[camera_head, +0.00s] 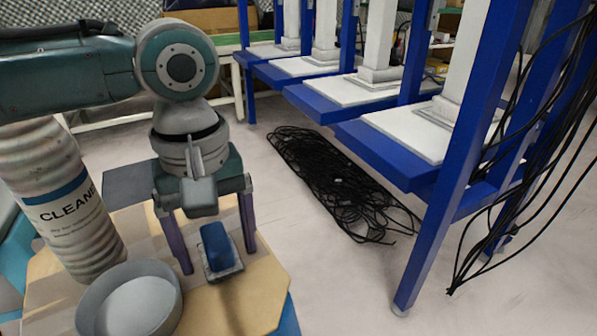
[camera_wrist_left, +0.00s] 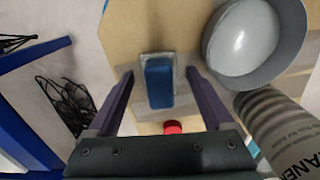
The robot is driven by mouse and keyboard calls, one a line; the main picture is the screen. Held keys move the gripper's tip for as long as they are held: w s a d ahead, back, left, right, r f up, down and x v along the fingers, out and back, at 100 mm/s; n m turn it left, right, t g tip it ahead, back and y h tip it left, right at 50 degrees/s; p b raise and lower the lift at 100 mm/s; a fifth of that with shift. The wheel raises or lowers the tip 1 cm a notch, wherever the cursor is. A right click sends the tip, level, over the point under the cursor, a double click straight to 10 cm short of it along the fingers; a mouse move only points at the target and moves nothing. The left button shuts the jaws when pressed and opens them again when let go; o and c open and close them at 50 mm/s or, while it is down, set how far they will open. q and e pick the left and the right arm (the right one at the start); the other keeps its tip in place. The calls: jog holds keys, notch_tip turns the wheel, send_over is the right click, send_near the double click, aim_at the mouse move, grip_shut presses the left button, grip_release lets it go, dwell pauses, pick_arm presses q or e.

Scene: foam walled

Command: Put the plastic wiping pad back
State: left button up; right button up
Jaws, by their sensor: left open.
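The plastic wiping pad is a blue block (camera_head: 215,243) lying on a small pale tray (camera_head: 222,272) near the right side of the wooden tabletop. It also shows in the left wrist view (camera_wrist_left: 158,84). My left gripper (camera_head: 217,262) is open above the table, with its two purple fingers on either side of the pad. In the left wrist view the left gripper (camera_wrist_left: 160,85) shows a gap between each finger and the pad. My right gripper is in neither view.
A grey bowl (camera_head: 115,302) stands at the table's front left, with a cleaner canister (camera_head: 70,205) behind it. In the left wrist view a red object (camera_wrist_left: 173,127) sits near the pad. Blue frames (camera_head: 385,150) and black cables (camera_head: 335,185) lie beyond the table.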

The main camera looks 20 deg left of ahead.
aim_at(216, 237)
pick_arm(q)
notch_tip(216, 237, up, 11)
jog(key=p, duration=0.7)
jog(key=shift+w, duration=0.1)
jog(key=s+d+f+m+t+h, duration=0.2)
jog(key=s+d+f+m+h, duration=0.1)
jog(key=s+d+m, duration=0.6)
jog(key=s+a+m+t+y, duration=0.1)
jog(key=s+a+m+y, duration=0.1)
jog(key=s+a, duration=0.4)
jog(key=shift+s+m+t+y, duration=0.3)
jog(key=shift+s+m+y, duration=0.1)
jog(key=shift+s+m, duration=0.1)
jog(key=shift+r, duration=0.15)
notch_tip(216, 237, up, 84)
jog(key=p, duration=8.5)
jog(key=shift+r, duration=0.2)
